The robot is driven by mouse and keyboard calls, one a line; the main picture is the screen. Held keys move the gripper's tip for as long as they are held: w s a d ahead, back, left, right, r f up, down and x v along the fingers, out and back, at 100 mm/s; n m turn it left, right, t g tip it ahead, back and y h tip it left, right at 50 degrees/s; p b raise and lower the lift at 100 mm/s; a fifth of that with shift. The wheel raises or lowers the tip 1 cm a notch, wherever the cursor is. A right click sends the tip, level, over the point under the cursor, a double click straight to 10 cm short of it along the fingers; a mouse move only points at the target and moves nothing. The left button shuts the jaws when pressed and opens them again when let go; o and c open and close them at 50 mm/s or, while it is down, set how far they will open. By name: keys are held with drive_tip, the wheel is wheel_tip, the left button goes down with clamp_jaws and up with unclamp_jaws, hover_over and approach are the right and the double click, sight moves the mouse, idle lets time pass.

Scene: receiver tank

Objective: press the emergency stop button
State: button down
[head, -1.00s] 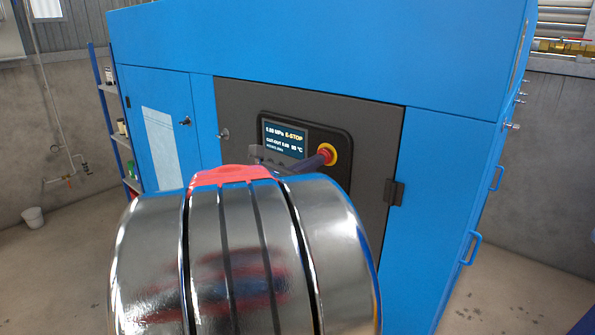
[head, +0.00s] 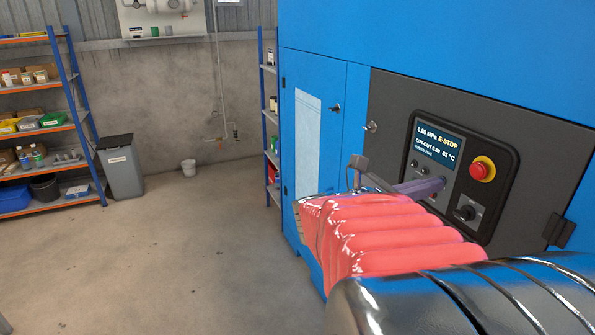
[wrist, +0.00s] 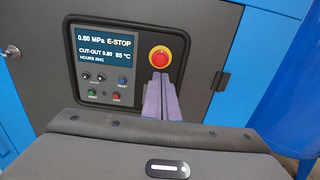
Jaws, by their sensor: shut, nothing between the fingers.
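The emergency stop button (head: 482,168) is a red mushroom knob on a yellow ring, right of the display on the dark control panel. In the wrist view the button (wrist: 160,58) sits just above my fingertips in the picture. My gripper (head: 442,184) is shut and empty, its purple fingers pointing at the panel. In the head view its tips appear left of and slightly below the button, with a gap between them. The wrist view shows the closed fingers (wrist: 161,80) too. The display (head: 436,145) reads "E-STOP" beside the pressure figure.
A black rotary switch (head: 466,212) sits below the button. Small buttons (wrist: 104,97) lie under the display. The blue cabinet (head: 315,130) fills the right side.

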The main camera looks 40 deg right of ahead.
drive_tip(key=shift+v, duration=1.15)
drive_tip(key=s+a+f+m+t+y, duration=0.1)
drive_tip(key=a+f+m+y, duration=0.15)
drive_tip(key=f, duration=0.25)
drive_tip(key=a+f+m+y, duration=0.1)
drive_tip(key=f+m+y, duration=0.25)
drive_tip(key=f, duration=0.25)
drive_tip(key=w+a+f+m+t+y, duration=0.35)
drive_tip(key=a+f+m, duration=0.3)
drive_tip(key=a, duration=0.45)
drive_tip(key=w+a+r+m+t+y, duration=0.1)
drive_tip(key=w+a+t+y, duration=0.2)
drive_tip(key=a, duration=1)
drive_tip(key=w+a+r+t+y, duration=0.1)
drive_tip(key=w+a+t+y, duration=0.3)
drive_tip(key=a, duration=1)
drive_tip(key=shift+r+m, duration=0.2)
drive_tip(key=shift+m, duration=0.15)
drive_tip(key=shift+d+y, duration=0.2)
drive_tip(key=shift+y, duration=0.05)
